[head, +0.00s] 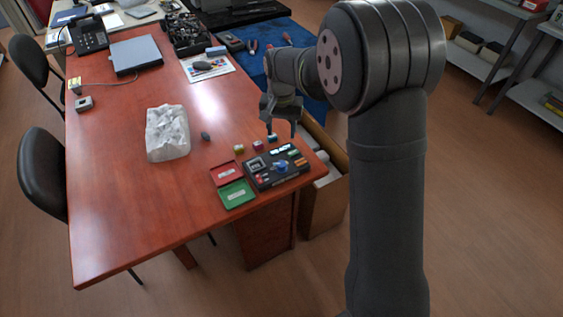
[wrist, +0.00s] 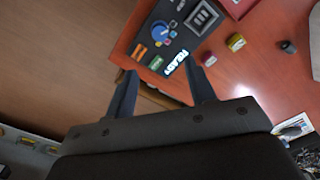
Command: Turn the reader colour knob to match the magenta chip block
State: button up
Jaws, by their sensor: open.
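The dark reader (head: 262,180) lies near the right edge of the red-brown table, its lit screen reading READY in the wrist view (wrist: 175,62). Its round blue colour knob (head: 281,168) sits on its top face and also shows in the wrist view (wrist: 160,33). The magenta chip block (head: 258,145) stands behind the reader, between a yellow block (head: 238,149) and a teal block (head: 272,139). The magenta block also shows in the wrist view (wrist: 208,59). My gripper (head: 281,135) is open and empty, above the table edge behind the reader, apart from the knob.
A red tray (head: 226,169) and a green tray (head: 236,188) lie left of the reader. A crumpled whitish bag (head: 167,133) and a small dark object (head: 206,136) lie further left. An open carton (head: 325,205) stands beside the table. The table's front left is clear.

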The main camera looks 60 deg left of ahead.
aim_at(281, 164)
notch_tip(281, 164, down, 15)
jog(key=shift+f, duration=0.1)
jog(key=shift+c, duration=0.4)
jog(key=c, duration=0.9)
